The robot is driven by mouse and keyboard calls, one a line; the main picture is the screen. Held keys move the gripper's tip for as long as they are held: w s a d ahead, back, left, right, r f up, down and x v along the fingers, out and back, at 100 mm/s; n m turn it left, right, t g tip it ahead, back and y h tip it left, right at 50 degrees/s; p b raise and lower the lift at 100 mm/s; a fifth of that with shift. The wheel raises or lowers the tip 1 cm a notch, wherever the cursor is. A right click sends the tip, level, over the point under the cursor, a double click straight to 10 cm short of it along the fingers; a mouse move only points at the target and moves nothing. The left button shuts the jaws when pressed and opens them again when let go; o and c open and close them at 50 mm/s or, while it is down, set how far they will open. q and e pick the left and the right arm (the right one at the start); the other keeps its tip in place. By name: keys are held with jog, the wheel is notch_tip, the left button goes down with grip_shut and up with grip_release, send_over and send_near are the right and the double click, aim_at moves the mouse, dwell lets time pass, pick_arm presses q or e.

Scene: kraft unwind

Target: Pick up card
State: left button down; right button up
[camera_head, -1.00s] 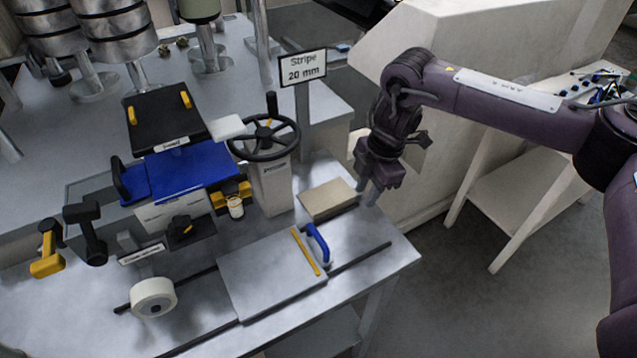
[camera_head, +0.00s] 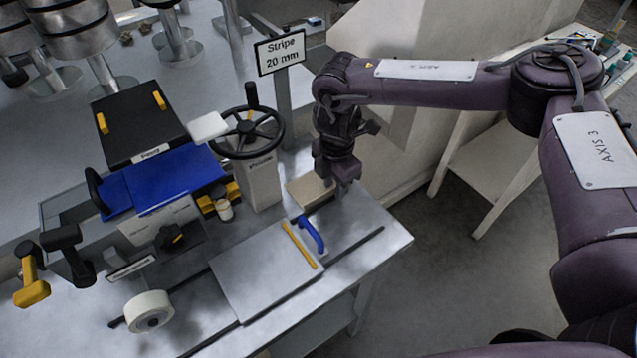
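A tan, flat, card-like stack (camera_head: 303,192) lies on the grey table, right of the handwheel post. My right gripper (camera_head: 335,182) points down over its right end and hides that part. The fingers are dark and small there, so I cannot tell whether they are open or touch the stack. A small white flat piece (camera_head: 207,127) sits at the machine's upper right corner, beside the handwheel. My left gripper is not in view.
A black handwheel (camera_head: 247,134) on a post and a "Stripe 20 mm" sign (camera_head: 281,53) stand close left of my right arm. A grey plate (camera_head: 262,275) with a blue handle (camera_head: 311,234) lies in front. A white roll (camera_head: 149,311) is at the front left.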

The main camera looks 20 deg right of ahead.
grip_shut()
jog(key=shift+r, duration=0.1)
dwell(0.3)
